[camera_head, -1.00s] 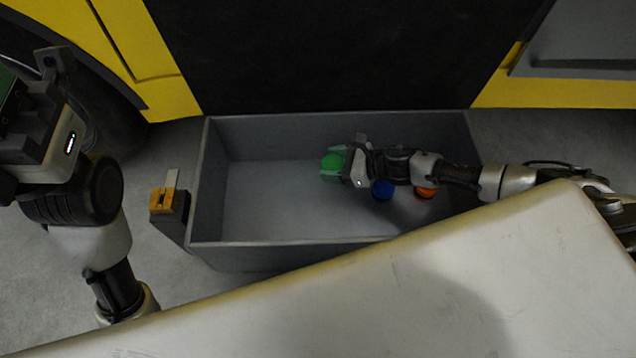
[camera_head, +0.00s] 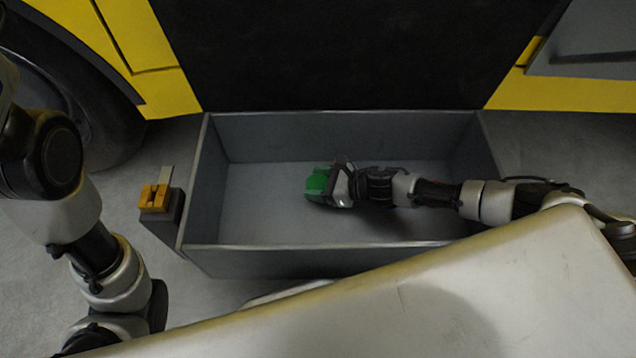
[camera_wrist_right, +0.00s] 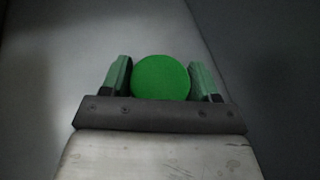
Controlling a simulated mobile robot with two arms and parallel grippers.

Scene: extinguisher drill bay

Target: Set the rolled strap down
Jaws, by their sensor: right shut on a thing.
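The rolled strap is a green round roll (camera_wrist_right: 161,77), seen in the right wrist view between the two green-padded fingers of my right gripper (camera_wrist_right: 161,80). In the head view my right gripper (camera_head: 318,185) is shut on the green roll (camera_head: 317,182), over the middle of the grey open bin (camera_head: 265,232). I cannot tell whether the roll touches the bin floor. My left arm shows at the left of the head view, but its gripper is out of the picture.
The bin's walls stand around my right gripper. A post with an orange-yellow top (camera_head: 155,197) stands just outside the bin's left wall. A yellow vehicle (camera_head: 165,90) with a dark tyre is behind. Bin floor left of the gripper is clear.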

